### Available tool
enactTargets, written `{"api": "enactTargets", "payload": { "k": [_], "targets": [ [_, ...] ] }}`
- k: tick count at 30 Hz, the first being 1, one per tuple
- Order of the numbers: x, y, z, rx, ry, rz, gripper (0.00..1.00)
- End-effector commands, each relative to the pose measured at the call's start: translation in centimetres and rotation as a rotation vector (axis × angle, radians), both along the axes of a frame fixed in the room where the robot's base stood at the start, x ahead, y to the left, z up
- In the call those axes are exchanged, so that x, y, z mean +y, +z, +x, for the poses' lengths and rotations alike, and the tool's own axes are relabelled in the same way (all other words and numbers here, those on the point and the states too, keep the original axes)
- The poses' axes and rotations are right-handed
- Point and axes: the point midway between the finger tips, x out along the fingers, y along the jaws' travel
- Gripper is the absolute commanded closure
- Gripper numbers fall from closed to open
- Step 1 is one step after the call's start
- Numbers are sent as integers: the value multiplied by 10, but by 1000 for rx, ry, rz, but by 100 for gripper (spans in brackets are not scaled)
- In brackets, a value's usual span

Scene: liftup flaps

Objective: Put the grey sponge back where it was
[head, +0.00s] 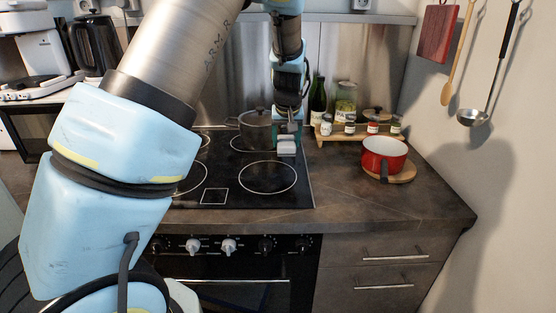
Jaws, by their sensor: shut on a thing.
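The grey sponge (287,147) shows as a small pale grey block at the lower end of my gripper (287,134). My gripper points down and is shut on the sponge. It appears over the back right part of the black cooktop (235,199), to the right of the steel pot. The fingers are small and dark here, so their exact grip on the sponge is hard to see. Whether the sponge is clear of the surface cannot be told from this view.
A lidded steel pot (257,134) stands on the back of the cooktop. A wooden rack (330,136) with several jars stands at the back right. A red pot (383,158) sits on a round board. The counter's front right (400,205) is clear. Utensils hang on the right wall.

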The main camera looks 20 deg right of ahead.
Motion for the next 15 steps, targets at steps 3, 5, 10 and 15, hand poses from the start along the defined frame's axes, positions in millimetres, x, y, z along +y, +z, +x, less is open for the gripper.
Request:
{"api": "enactTargets", "payload": {
  "k": [3, 5, 10, 15],
  "targets": [
    [0, 0, 0, 0, 0, 0, 85],
    [-2, -1, -2, 1, -8, -1, 85],
    [-27, -7, -28, 23, -136, -6, 85],
    [-72, -6, -81, 36, -399, -12, 85]
  ]
}}
